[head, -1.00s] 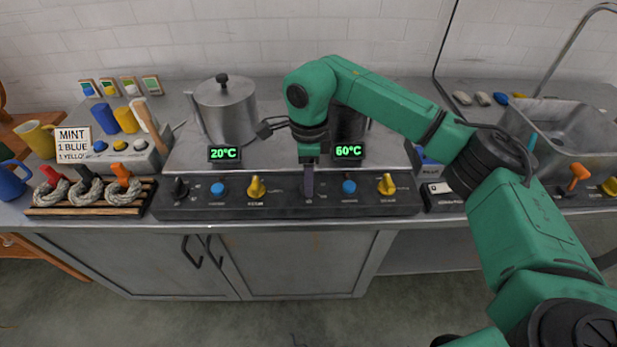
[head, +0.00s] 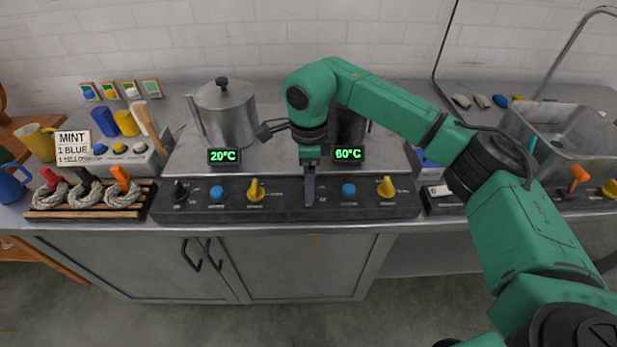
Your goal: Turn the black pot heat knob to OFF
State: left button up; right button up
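The black pot (head: 347,126) stands on the right of the steel hob, mostly hidden behind my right arm. Its green display (head: 348,154) reads 60°C. My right gripper (head: 309,198) points down at the dark control panel (head: 230,205), below and left of that display. Its fingers show as one narrow dark shape over the spot left of the right-hand blue knob (head: 349,190). The knob there is hidden, so I cannot tell if the fingers touch or grip it. The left gripper is not in view.
A steel pot (head: 227,115) with a display (head: 223,156) reading 20°C stands at left. A black knob (head: 180,191), another blue knob (head: 217,193) and yellow knobs (head: 256,190) (head: 386,187) line the panel. Rope coils (head: 124,194) lie left; a sink (head: 570,140) is right.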

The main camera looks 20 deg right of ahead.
notch_tip(320, 180, up, 15)
jog(key=shift+f, duration=0.2)
